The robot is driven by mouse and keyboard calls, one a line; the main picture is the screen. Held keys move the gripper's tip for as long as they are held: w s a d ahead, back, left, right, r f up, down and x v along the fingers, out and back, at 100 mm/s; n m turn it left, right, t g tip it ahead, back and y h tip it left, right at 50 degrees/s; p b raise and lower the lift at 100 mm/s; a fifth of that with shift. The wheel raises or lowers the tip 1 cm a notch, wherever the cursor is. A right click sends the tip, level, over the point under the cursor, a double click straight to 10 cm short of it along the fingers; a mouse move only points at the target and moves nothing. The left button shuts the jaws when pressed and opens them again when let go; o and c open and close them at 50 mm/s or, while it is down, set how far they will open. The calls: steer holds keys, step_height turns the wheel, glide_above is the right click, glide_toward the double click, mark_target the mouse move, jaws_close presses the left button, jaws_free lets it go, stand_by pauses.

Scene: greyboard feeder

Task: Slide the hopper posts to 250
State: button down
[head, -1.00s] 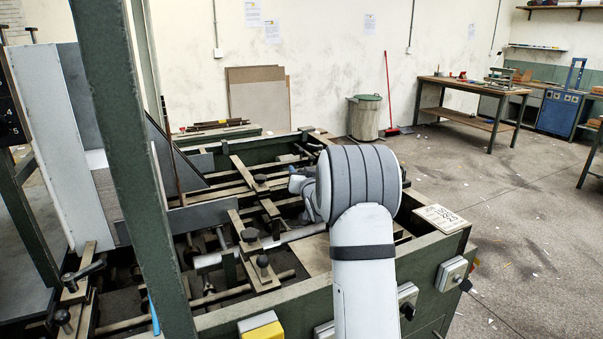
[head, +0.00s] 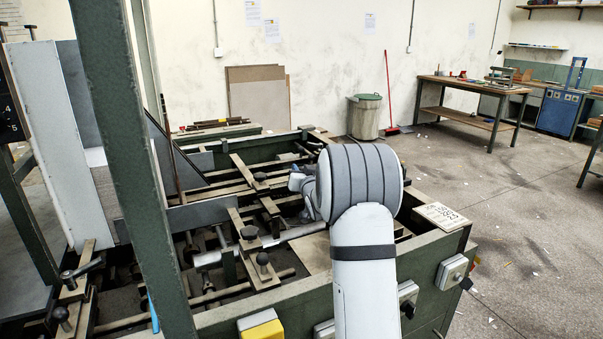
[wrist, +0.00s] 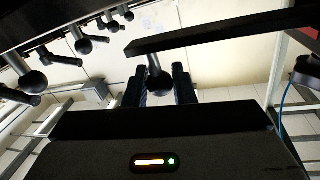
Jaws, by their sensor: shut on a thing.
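My gripper (wrist: 161,82) points away from the wrist camera, with one dark finger on each side of a black ball knob (wrist: 157,84). It is shut on this knob, whose stem rises towards a dark bar (wrist: 215,32). In the head view my gripper (head: 299,184) is mostly hidden behind my own arm, low over the green machine frame (head: 285,311). I cannot tell which parts are the hopper posts, and no scale reading is legible.
More black knobs (wrist: 83,41) hang along a dark rail at upper left in the wrist view. A white card (head: 441,215) lies on the frame's right corner. A green upright (head: 135,170) stands at left. The floor to the right is mostly clear.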

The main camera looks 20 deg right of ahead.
steer(key=shift+a+b, duration=0.15)
steer(key=shift+b, duration=0.3)
steer(key=c, duration=1.3)
jaws_free()
steer(key=shift+o, duration=0.2)
steer(key=s+a+b, duration=0.1)
steer(key=s, duration=0.6)
steer(key=shift+s+a, duration=0.15)
steer(key=shift+s, duration=0.2)
